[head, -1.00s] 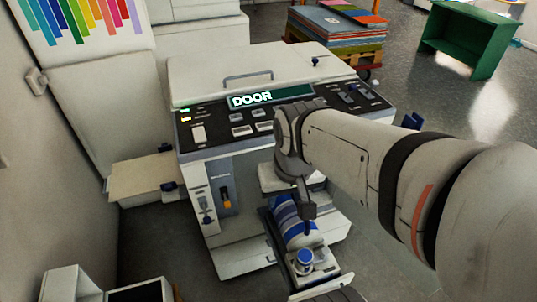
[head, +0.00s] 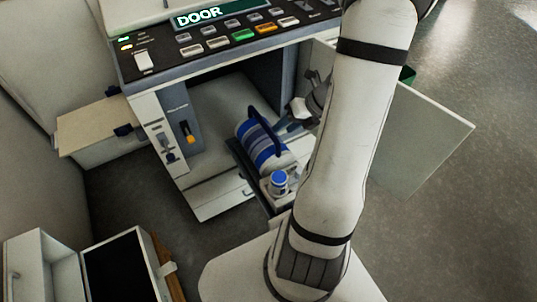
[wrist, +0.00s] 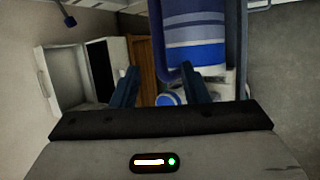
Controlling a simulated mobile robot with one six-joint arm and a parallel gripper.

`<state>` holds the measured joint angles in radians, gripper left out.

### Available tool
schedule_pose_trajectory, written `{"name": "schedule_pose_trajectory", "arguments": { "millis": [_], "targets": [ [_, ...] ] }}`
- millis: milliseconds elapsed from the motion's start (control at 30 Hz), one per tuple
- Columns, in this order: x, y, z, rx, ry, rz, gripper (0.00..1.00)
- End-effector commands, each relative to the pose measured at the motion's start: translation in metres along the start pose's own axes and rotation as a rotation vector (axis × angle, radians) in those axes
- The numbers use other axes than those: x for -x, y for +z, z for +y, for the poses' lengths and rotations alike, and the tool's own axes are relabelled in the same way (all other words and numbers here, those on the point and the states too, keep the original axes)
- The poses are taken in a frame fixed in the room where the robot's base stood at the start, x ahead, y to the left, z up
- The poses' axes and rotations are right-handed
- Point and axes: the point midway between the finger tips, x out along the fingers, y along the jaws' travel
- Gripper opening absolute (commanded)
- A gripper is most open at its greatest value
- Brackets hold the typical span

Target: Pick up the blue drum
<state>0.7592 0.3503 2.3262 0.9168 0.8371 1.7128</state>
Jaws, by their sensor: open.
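The blue drum (head: 260,150) is a cylinder with blue and pale stripes. It lies on a pulled-out dark tray (head: 240,160) at the open front of a white machine. A dark curved bar crosses over it. My gripper (head: 287,126) is just to the right of the drum, with its fingers partly hidden by my arm. In the wrist view my gripper (wrist: 160,86) is open, with nothing between its fingers. The drum (wrist: 194,45) shows there beyond the right finger. I cannot tell whether they touch.
A small blue-capped container (head: 279,180) stands at the tray's near end; its cap (wrist: 168,99) also shows in the wrist view. The machine's open white door (head: 425,140) is to the right. A side shelf (head: 88,130) and open white box (head: 45,265) are left.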

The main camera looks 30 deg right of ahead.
Motion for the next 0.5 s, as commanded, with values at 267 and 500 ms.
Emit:
{"name": "schedule_pose_trajectory", "arguments": {
  "millis": [267,500],
  "targets": [
    [-0.036,0.001,-0.001,0.003,0.002,0.005,0.41],
    [-0.067,0.003,-0.001,0.004,0.001,0.003,0.41]
  ]
}}
